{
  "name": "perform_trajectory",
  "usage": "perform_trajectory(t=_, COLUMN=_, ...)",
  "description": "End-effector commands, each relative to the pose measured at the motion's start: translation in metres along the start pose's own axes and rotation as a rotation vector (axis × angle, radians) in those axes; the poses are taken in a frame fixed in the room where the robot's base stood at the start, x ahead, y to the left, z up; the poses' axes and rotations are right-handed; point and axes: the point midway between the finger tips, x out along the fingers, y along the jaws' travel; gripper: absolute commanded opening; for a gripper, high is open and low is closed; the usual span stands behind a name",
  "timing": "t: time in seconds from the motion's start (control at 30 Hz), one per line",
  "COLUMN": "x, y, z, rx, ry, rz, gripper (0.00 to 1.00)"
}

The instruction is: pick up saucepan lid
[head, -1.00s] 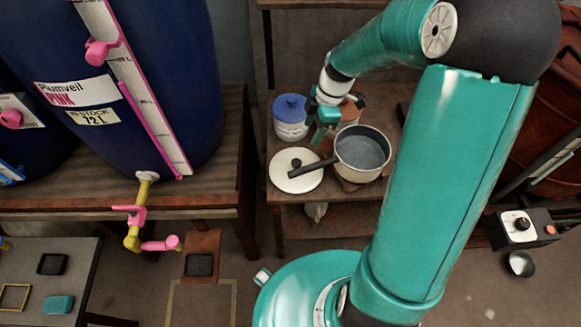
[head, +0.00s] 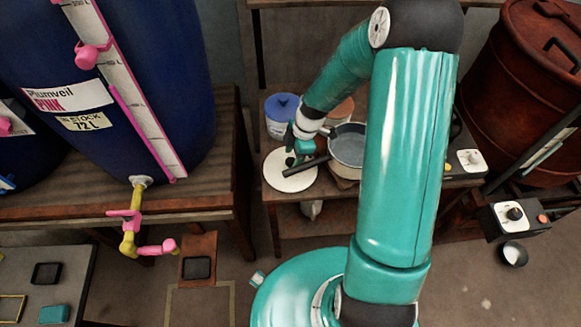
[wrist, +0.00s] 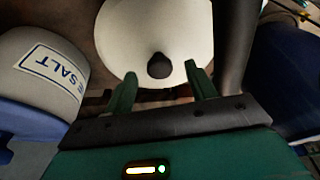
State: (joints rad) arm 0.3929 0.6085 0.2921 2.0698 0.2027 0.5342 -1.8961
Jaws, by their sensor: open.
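The saucepan lid (head: 290,176) is a flat white disc lying on the small wooden table, left of the saucepan (head: 346,150). In the wrist view the lid (wrist: 130,35) shows its dark round knob (wrist: 159,66) just ahead of and between my fingertips. My gripper (head: 293,160) is over the lid in the head view and covers much of the knob there. In the wrist view my gripper (wrist: 163,75) has its two green fingers apart with nothing held. I cannot tell how high the fingertips are above the lid.
The saucepan's dark handle (wrist: 237,45) runs close beside the right finger. A grey salt tub (wrist: 40,70) with a blue lid stands close on the left, and shows behind my gripper in the head view (head: 282,125). A large blue vat (head: 150,90) stands further left.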

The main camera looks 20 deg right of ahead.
Motion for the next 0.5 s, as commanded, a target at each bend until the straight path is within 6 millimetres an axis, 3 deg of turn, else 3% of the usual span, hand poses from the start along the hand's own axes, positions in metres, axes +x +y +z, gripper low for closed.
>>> perform_trajectory(t=0.1, x=0.0128, y=0.0001, z=-0.0010, rx=0.000, ry=0.000, rz=-0.001, gripper=0.56)
perform_trajectory(t=0.37, x=0.0143, y=0.0007, z=-0.0007, rx=0.000, ry=-0.001, rz=0.002, gripper=0.54)
perform_trajectory(t=0.5, x=0.0142, y=0.0006, z=-0.0006, rx=0.000, ry=-0.001, rz=0.001, gripper=0.26)
